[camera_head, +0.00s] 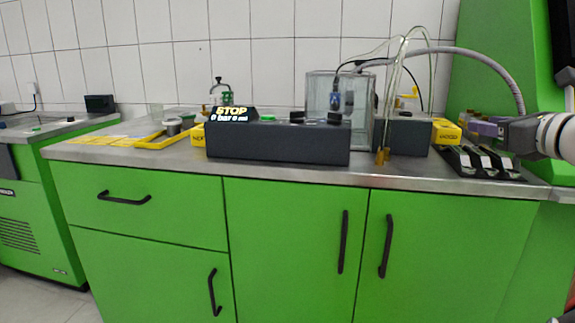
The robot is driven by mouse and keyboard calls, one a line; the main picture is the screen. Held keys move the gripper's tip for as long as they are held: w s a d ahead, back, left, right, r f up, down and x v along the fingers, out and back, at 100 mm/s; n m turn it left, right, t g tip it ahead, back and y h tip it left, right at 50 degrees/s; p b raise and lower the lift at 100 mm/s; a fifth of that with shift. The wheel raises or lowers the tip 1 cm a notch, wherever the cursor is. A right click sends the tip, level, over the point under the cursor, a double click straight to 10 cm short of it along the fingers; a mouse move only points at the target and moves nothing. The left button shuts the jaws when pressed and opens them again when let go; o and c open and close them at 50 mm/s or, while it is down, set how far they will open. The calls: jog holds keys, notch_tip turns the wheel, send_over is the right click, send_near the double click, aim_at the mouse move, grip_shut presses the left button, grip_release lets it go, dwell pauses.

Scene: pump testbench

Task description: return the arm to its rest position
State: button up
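My arm comes in from the right edge in the head view. My gripper (490,128) is at its end, pointing left, above a black rack (483,163) at the right end of the worktop. A small purple part shows at the gripper. The fingertips are too small and crowded to tell whether they are open, shut or holding something. A yellow box (446,131) stands just left of the gripper. I cannot tell whether they touch.
A steel worktop (390,175) tops green cabinets with black handles. A dark control box (278,141) with a STOP sign stands mid-bench, before a clear tank (324,88) with hoses. A yellow tray (160,139) lies left. A green panel (500,50) rises behind the arm.

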jog(key=s+a+f+n+g+y, duration=0.1)
jog(key=s+a+f+n+g, duration=0.2)
jog(key=a+f+n, duration=0.55)
jog(key=s+a+f+n+g, duration=0.35)
jog(key=a+f+n, duration=0.2)
jog(key=a, duration=0.55)
jog(key=s+a+f+n+g+h, duration=0.1)
jog(key=s+a+f+n+g, duration=0.1)
jog(key=s+f+n, duration=0.5)
jog(key=s+a+f+n+g+h, duration=0.2)
jog(key=s+a+f+n, duration=0.1)
jog(key=s+f+n, duration=0.5)
notch_tip(320, 180, down, 3)
jog(key=n, duration=0.3)
jog(key=shift+a+r+h, duration=0.15)
jog(key=shift+a+h, duration=0.1)
jog(key=shift+h, duration=0.05)
jog(key=shift+d+g, duration=0.1)
jog(key=shift+g, duration=0.15)
